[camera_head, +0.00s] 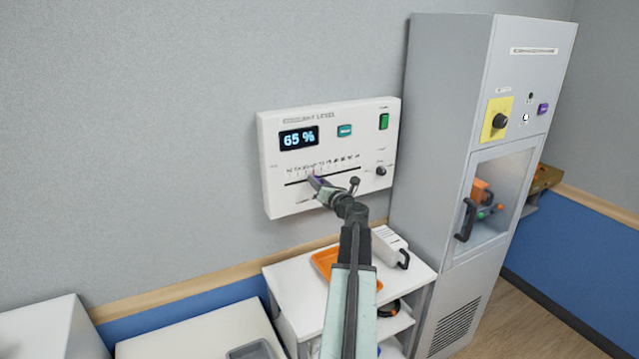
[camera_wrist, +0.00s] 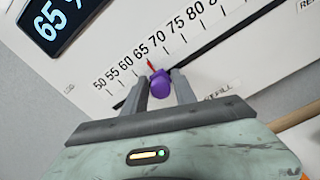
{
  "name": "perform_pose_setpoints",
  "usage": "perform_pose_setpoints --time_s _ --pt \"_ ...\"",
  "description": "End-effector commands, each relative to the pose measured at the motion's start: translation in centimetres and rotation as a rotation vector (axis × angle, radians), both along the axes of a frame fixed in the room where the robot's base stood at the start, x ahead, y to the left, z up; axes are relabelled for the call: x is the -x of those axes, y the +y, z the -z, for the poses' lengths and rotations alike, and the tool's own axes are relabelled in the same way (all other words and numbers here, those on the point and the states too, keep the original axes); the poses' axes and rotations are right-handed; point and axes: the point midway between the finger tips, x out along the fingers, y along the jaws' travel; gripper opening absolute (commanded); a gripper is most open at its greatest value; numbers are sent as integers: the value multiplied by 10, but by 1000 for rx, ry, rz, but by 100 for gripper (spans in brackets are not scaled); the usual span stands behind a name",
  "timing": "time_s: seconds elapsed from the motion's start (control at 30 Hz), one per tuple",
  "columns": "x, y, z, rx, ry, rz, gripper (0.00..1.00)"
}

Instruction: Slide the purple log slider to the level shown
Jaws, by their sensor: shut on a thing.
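The purple slider knob (camera_wrist: 161,86) sits on the dark slot of the white level panel (camera_head: 272,165). In the wrist view its red pointer stands near the 65 mark on the printed scale, perhaps slightly past it. The panel's display (camera_head: 298,138) reads 65 %, and part of it also shows in the wrist view (camera_wrist: 58,25). My gripper (camera_wrist: 163,88) is shut on the purple knob, one finger on each side. In the head view my gripper (camera_head: 314,182) covers most of the knob, with only a bit of purple showing.
A green rocker switch (camera_head: 384,122), a teal button (camera_head: 344,130) and a black knob (camera_head: 381,171) are on the panel. Below stands a white shelf with an orange tray (camera_head: 324,262). A tall grey cabinet (camera_head: 440,120) stands close on the right.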

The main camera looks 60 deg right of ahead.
Motion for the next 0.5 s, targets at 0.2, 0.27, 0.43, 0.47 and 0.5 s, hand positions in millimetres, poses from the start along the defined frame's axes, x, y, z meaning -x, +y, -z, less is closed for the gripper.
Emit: perform_pose_setpoints --time_s 0.2,0.27,0.43,0.47,0.5 --pt "0 0 0 -1 0 0 45" --pt "0 0 0 -1 0 0 45" --pt "0 -1 0 -1 0 0 45" --pt "0 0 0 -1 0 0 45" --pt "1 0 0 0 0 0 45"
